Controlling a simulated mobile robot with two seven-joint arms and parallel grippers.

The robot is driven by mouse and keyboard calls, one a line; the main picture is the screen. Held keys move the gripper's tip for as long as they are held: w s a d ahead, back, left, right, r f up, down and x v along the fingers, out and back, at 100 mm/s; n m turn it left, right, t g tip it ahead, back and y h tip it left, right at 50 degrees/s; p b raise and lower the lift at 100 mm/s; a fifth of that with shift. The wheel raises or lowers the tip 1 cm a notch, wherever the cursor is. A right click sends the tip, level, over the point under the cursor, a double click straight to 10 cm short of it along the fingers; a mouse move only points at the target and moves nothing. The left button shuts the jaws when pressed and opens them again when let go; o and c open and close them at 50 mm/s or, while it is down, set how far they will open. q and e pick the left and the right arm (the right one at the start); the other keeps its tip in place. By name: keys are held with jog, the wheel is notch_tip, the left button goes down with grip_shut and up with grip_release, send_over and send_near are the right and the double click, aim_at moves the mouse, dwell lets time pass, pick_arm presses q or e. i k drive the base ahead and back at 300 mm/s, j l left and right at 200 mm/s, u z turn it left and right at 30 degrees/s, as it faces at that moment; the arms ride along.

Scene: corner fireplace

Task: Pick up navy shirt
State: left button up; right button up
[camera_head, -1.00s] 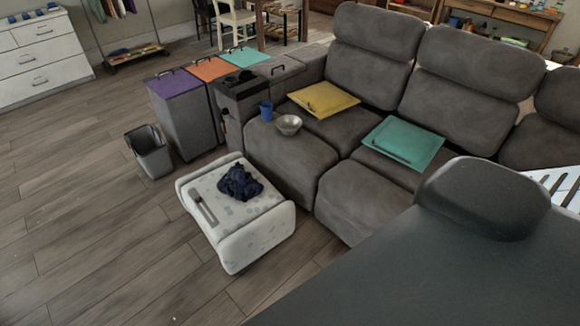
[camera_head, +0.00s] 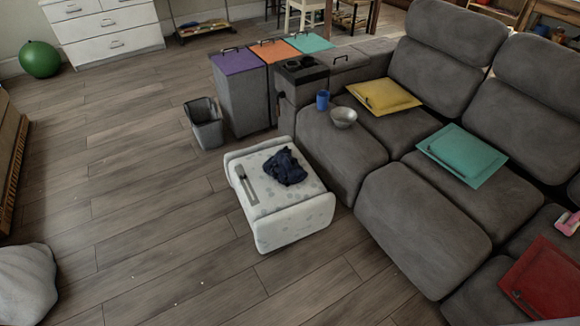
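The navy shirt (camera_head: 285,167) lies crumpled on top of a white spotted ottoman (camera_head: 290,221), in the middle of the head view. A grey flat object with a handle (camera_head: 246,184) lies beside it on the left part of the ottoman top. The shirt is fully in sight and nothing touches it from above. Neither of my grippers shows in the view.
A grey sofa (camera_head: 420,215) stands close on the ottoman's right. A grey bin (camera_head: 204,122) and lidded boxes (camera_head: 240,95) stand behind. A grey rounded thing (camera_head: 26,285) is at lower left. Wood floor left of and before the ottoman is clear.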

aim_at(284, 168)
jog(key=i+l+z, duration=0.15)
jog(key=i, duration=1.65)
